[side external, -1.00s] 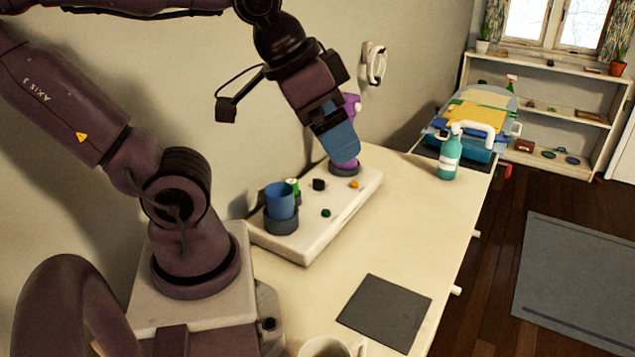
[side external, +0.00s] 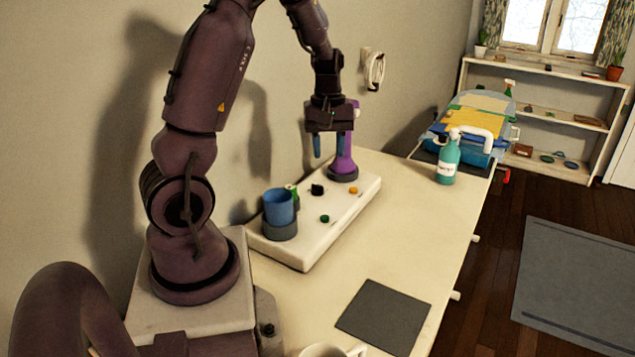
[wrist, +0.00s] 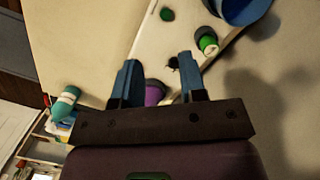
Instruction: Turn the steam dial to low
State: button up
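A small black knob (side external: 317,189), which looks like the steam dial, sits on the white panel (side external: 300,251) on the table; its marking is too small to read. The wrist view shows a black piece (wrist: 173,64), probably this knob, near the line between the fingertips. My gripper (side external: 331,150) points down above the panel, above the knob and apart from it. In the wrist view its two blue fingers (wrist: 159,66) are spread with nothing held between them.
A purple bottle (side external: 344,160) stands in a dark ring close to my right finger. A blue cup (side external: 278,207), a green-capped item (side external: 292,192), a green button (side external: 325,219) and an orange button (side external: 353,190) are on the panel. The wall is close behind.

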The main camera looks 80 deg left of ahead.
aim_at(318, 185)
jog(key=a+f+n+y, duration=0.1)
jog(key=a+f+n, duration=0.2)
jog(key=a+n, duration=0.8)
jog(key=shift+m, duration=0.3)
jog(key=f, duration=0.8)
jog(key=a+f, duration=0.1)
jog(key=f, duration=0.3)
jog(key=shift+w+f, duration=0.25)
jog(key=shift+f, duration=0.05)
grip_shut()
